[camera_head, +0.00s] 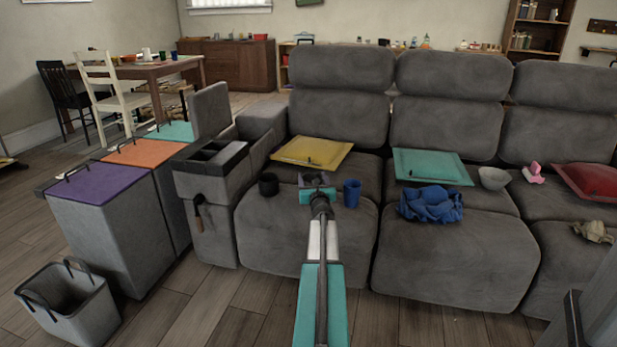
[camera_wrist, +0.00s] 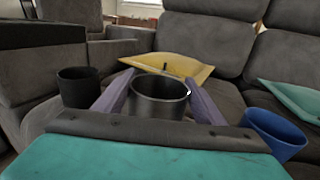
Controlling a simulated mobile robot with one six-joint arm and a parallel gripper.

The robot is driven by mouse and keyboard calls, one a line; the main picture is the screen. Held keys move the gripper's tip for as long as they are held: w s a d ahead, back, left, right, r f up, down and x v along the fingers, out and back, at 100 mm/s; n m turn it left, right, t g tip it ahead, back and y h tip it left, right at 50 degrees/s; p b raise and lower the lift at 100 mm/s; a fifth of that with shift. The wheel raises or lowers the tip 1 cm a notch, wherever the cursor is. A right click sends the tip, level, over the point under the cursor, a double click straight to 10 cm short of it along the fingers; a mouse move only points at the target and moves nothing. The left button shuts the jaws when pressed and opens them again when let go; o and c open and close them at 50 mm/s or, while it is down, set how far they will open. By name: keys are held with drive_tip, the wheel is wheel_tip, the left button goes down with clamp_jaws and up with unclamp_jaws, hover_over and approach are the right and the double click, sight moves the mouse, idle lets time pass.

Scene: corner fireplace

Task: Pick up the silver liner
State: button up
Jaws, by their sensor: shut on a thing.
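The silver liner (camera_wrist: 160,98) is a round, open-topped, dark grey metallic cup in the wrist view. It stands upright between the two purple fingers of my gripper (camera_wrist: 160,93). The fingers are shut on it from left and right. Its lower part is hidden by my gripper's body. In the head view my gripper (camera_head: 314,180) is over the left seat of the grey sofa, and I cannot make out the liner clearly there. I cannot tell whether the liner touches the seat.
A black cup (camera_head: 268,185) stands close on the left and a blue cup (camera_head: 351,193) close on the right. Behind lies a yellow cushion (camera_head: 311,151). A teal cushion (camera_head: 431,167), a blue cloth (camera_head: 432,205) and a grey bowl (camera_head: 494,178) are farther right.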

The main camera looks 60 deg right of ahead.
drive_tip(key=s+a+r+p, duration=0.1)
drive_tip(key=s+a, duration=0.4)
drive_tip(key=s, duration=0.6)
drive_tip(key=shift+s+p, duration=0.35)
drive_tip(key=shift+p, duration=0.3)
drive_tip(key=shift+r, duration=0.1)
